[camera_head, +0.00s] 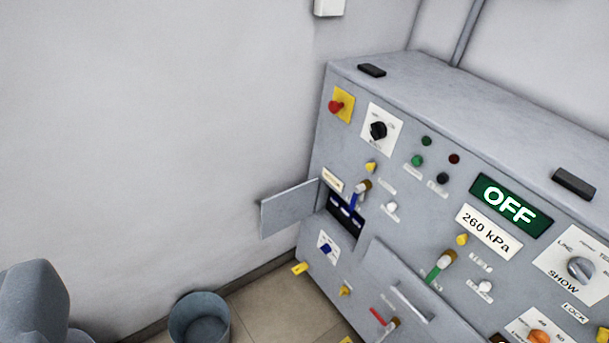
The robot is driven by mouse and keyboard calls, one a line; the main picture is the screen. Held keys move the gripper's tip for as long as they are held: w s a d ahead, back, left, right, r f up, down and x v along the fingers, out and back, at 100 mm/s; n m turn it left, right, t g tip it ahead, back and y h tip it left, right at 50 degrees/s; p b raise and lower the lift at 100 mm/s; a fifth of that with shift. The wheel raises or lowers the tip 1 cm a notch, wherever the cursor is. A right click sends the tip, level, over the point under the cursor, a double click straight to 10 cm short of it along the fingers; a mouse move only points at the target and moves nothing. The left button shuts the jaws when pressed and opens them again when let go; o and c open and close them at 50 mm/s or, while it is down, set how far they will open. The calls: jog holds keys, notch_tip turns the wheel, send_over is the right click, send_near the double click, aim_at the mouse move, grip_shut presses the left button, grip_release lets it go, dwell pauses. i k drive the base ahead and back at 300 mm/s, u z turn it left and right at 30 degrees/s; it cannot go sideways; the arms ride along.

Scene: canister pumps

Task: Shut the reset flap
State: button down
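A small grey flap (289,208) on the left part of the grey control cabinet stands swung open to the left, sticking out from the front. Beside it is a dark recess (344,212) with small pale and blue parts inside. A blue-handled lever (356,196) hangs partly over the recess. The label (332,180) above the flap is too small to read. A larger grey panel with a bar handle (410,302) sits lower right; I cannot tell for sure whether it is ajar. My gripper is not in view.
A grey bucket (199,320) stands on the tiled floor left of the cabinet. A grey rounded object (35,302) fills the lower left corner; I cannot tell what it is. A red knob (336,106) and a green display reading OFF (510,205) are on the cabinet. The wall left is bare.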

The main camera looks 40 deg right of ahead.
aim_at(283, 211)
jog(key=z, duration=0.5)
jog(key=i, duration=0.9)
jog(key=z, duration=0.75)
jog(key=k, duration=0.75)
jog(key=z, duration=0.2)
jog(key=i, duration=0.85)
jog(key=u, duration=0.1)
